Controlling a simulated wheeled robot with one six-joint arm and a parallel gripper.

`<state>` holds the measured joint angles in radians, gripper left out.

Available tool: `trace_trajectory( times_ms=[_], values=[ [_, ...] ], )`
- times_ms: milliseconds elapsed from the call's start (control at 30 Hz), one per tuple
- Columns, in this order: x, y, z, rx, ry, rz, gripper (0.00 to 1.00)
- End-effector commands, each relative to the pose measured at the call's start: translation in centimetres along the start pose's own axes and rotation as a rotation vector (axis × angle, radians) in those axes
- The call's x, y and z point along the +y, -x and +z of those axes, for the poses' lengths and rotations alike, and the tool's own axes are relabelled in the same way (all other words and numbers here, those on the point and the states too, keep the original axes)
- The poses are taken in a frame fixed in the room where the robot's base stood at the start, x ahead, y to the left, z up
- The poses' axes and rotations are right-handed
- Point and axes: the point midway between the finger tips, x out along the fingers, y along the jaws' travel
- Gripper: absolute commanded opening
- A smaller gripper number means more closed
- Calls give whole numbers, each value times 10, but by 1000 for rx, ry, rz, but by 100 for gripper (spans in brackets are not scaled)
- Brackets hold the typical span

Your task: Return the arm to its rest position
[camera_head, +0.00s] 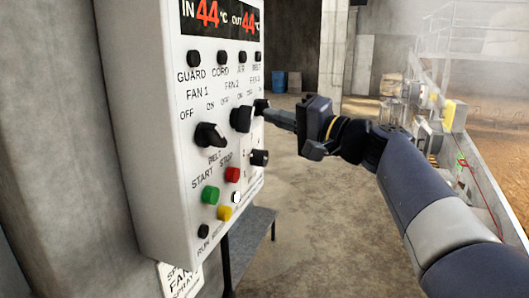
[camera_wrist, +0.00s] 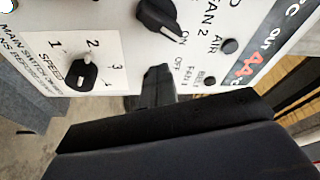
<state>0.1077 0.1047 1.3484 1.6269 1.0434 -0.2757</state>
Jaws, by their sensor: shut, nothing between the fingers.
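My arm (camera_head: 440,205) reaches in from the lower right toward a white control panel (camera_head: 150,120). My gripper (camera_head: 270,114) is shut and empty, its fingertips close to the panel's right side, beside a dark knob (camera_head: 261,106). Whether the tips touch it cannot be told. In the wrist view the fingers (camera_wrist: 157,85) point at the panel, between a fan knob (camera_wrist: 158,17) and the speed knob (camera_wrist: 82,72); they hide part of the panel face.
The panel also bears the fan 1 knob (camera_head: 210,135), a green button (camera_head: 210,195), a red button (camera_head: 232,174) and a yellow button (camera_head: 224,212). A small grey table (camera_head: 250,232) stands below. Open concrete floor lies behind my arm; a railed machine (camera_head: 455,115) runs along the right.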

Motion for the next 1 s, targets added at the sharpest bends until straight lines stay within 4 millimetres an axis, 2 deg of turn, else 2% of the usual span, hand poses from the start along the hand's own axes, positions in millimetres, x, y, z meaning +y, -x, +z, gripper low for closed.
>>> trace_trajectory(
  times_ms=[467, 700, 1000],
  values=[
    [-12, -1, -21, 37, 313, -101, 0],
    [-6, 37, -20, 41, 321, -101, 0],
    [-6, 54, -19, 37, 318, -102, 0]
  ],
)
